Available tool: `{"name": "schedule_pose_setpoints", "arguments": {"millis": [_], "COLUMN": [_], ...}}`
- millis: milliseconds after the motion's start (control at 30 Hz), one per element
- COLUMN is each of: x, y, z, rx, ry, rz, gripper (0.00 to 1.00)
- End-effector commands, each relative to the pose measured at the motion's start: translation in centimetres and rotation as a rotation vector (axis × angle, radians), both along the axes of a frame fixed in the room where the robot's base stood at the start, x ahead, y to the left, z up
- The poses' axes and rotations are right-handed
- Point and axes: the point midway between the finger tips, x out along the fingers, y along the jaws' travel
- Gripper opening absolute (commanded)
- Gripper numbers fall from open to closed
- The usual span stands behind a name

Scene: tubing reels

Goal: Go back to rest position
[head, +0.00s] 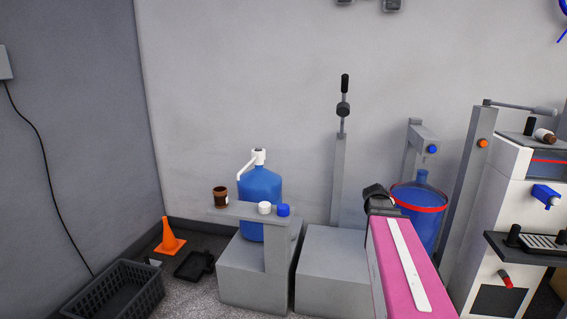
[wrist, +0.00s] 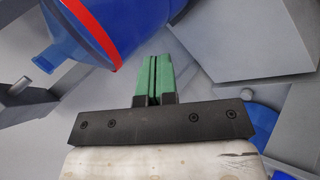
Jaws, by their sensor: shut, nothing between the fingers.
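My gripper (wrist: 153,68) shows in the wrist view with its two green fingers together and nothing between them. A blue water bottle with a red band (wrist: 132,18) is close to the fingers at the upper left of that view; I cannot tell the exact gap. In the head view the banded blue bottle (head: 427,222) stands at the right against a grey post, partly hidden by my pink arm. My fingers cannot be made out in the head view.
A second blue bottle with a white pump (head: 260,185) stands behind a grey stand holding a brown cup (head: 221,197) and two caps. Grey blocks (head: 333,285) fill the middle. A white dispenser machine (head: 502,215) is at right. A black basket (head: 117,292) and orange cone (head: 169,237) are at left.

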Motion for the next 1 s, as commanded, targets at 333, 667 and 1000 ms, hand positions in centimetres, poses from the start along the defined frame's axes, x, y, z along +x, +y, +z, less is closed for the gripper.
{"name": "schedule_pose_setpoints", "arguments": {"millis": [333, 667, 1000], "x": [-11.0, -17.2, -17.3], "y": [16.0, 22.8, 22.9], "z": [-12.0, -15.7, -15.7], "rx": [0.490, 0.673, 0.678], "ry": [0.149, 0.276, 0.279], "rz": [-0.307, -0.500, -0.506], "gripper": [0.00, 0.00, 0.00]}}
